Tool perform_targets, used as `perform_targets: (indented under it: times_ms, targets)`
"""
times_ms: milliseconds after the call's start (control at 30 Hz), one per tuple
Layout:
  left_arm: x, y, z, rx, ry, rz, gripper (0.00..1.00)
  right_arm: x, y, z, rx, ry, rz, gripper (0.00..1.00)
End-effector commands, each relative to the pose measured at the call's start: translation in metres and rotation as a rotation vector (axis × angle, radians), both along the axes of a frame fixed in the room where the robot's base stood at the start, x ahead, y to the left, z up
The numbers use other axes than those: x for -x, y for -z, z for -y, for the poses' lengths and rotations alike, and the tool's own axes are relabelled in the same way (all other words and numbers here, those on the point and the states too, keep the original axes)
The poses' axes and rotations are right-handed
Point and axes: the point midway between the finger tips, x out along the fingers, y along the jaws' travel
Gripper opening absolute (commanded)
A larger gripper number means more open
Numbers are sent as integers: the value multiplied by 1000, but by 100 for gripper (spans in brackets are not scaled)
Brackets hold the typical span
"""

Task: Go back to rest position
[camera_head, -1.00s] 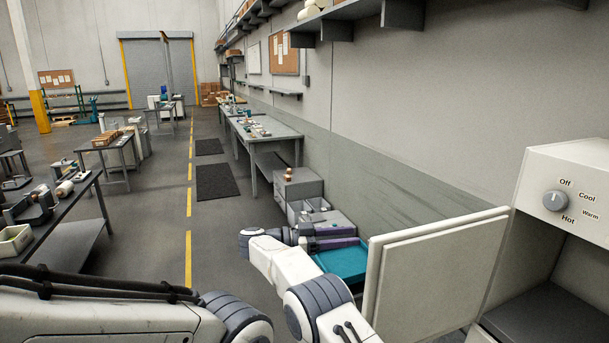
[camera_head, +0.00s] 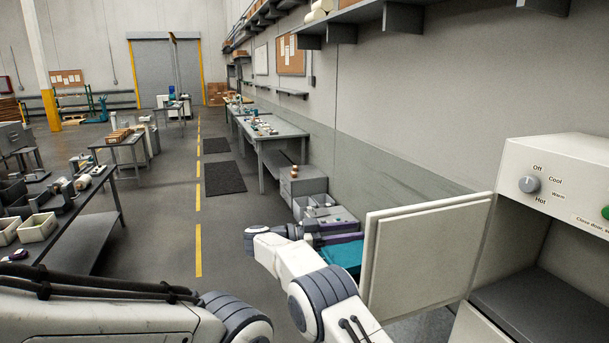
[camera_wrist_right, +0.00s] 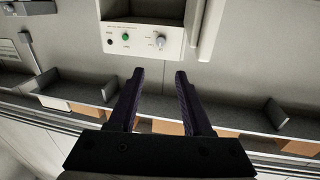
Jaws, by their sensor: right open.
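My right gripper (camera_head: 350,233) reaches forward in the middle of the head view, in front of a teal surface (camera_head: 341,257). In the right wrist view its two dark purple fingers (camera_wrist_right: 160,76) stand apart with nothing between them. A white cabinet (camera_head: 580,163) stands at the right, with a grey knob marked Off, Cool, Warm and Hot and part of a green button. Its door (camera_head: 421,254) hangs open beside my right arm.
A dark table (camera_head: 66,235) with bins stands at the left. A grey workbench (camera_head: 276,130) and a low grey cabinet (camera_head: 302,184) line the wall. Shelves (camera_head: 400,12) hang above. The floor (camera_head: 170,215) along the yellow dashed line is clear.

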Motion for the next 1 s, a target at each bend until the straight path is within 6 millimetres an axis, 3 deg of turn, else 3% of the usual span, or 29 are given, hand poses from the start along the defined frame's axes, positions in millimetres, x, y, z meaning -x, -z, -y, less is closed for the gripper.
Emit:
perform_targets:
  times_ms: [367,567,733,867,967,1000]
  targets:
    - [0,0,0,-1,0,-1,50,-51,-45,25,65,-241,97,50]
    - [0,0,0,-1,0,-1,50,-87,-77,33,92,-479,132,50]
    - [0,0,0,-1,0,-1,50,-111,-95,33,62,-793,95,50]
    - [0,0,0,-1,0,-1,50,-102,-80,27,-45,-1061,-34,50]
    - [0,0,0,-1,0,-1,50,-70,-49,23,-173,-1219,-188,50]
    - [0,0,0,-1,0,-1,50,-51,-33,23,-233,-1267,-260,50]
